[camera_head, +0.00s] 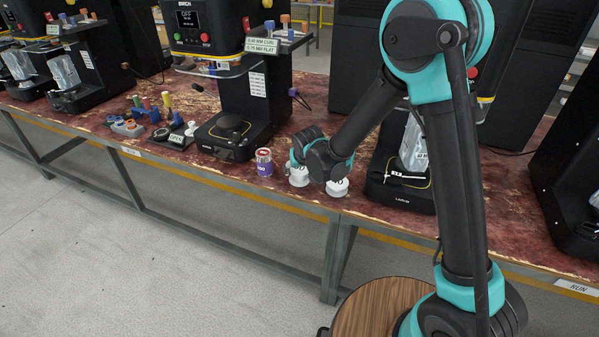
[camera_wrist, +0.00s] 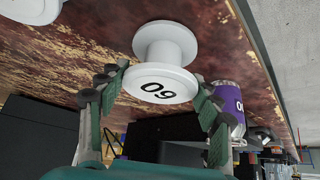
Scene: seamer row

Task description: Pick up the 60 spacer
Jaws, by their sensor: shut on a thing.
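The 60 spacer (camera_wrist: 165,52) is a white spool with wide flanges, its number facing the camera in the wrist view. My gripper (camera_wrist: 162,78) has a finger on either side of its near flange and is shut on it. In the head view the spacer (camera_head: 299,179) shows below my wrist, between a purple can and another white spacer; my fingers are mostly hidden there. The spacer is at or very near the tabletop; I cannot tell whether it touches.
The other white spacer (camera_head: 338,187) stands close on the right. The purple can (camera_head: 264,162) stands close on the left and also shows in the wrist view (camera_wrist: 228,105). Black seamer machines (camera_head: 232,136) line the worn red bench (camera_head: 215,170). The bench's front edge is near.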

